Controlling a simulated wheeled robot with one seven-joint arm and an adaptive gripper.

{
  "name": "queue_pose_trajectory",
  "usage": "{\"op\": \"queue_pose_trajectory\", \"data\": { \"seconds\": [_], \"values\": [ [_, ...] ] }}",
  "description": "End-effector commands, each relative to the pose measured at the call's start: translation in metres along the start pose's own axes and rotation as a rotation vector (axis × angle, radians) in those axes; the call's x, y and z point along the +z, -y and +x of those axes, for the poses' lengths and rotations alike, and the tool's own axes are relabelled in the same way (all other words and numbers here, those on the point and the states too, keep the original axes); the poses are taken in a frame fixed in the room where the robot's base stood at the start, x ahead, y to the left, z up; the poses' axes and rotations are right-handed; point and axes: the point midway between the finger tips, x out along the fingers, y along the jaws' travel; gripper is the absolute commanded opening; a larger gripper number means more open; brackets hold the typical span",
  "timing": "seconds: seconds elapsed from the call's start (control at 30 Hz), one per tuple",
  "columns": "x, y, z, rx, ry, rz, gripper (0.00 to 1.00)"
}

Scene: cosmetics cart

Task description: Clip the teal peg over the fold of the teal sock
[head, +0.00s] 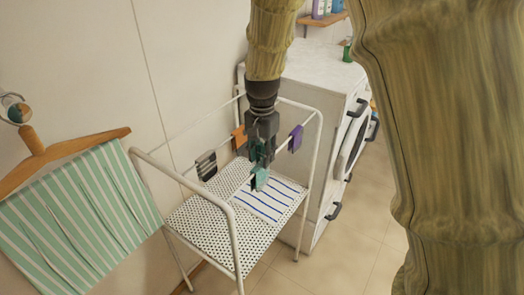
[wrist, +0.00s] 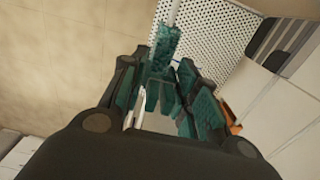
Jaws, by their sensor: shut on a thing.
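My gripper (head: 262,160) points down over the rack, at the hanging rail. It is shut on the teal peg (wrist: 160,97), which shows partly between the fingers in the wrist view; the dark fingers with teal pads hide much of it. The teal sock (wrist: 165,45) hangs over a white rod just beyond the fingertips in that view. In the head view teal cloth of the sock (head: 261,179) shows just below the gripper. I cannot tell whether the peg touches the sock.
A striped sock (head: 206,165), an orange piece (head: 238,138) and a purple piece (head: 296,138) hang nearby. The white rack (head: 233,235) has a dotted shelf (head: 207,218) and a blue-striped cloth (head: 268,203) below. A white washing machine (head: 325,75) stands behind it.

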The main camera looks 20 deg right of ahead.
Motion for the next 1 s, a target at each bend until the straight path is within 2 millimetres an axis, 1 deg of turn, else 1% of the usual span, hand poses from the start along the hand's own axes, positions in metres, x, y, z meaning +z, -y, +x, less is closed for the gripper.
{"op": "queue_pose_trajectory", "data": {
  "seconds": [0.3,0.5,0.97,1.0],
  "values": [
    [0.0,0.001,0.015,-0.002,-0.001,0.0,0.2],
    [0.0,0.0,0.02,-0.002,-0.001,0.0,0.2],
    [0.0,0.0,0.023,-0.002,-0.001,0.0,0.2],
    [0.0,0.0,0.023,-0.002,-0.001,0.0,0.34]
  ]
}}
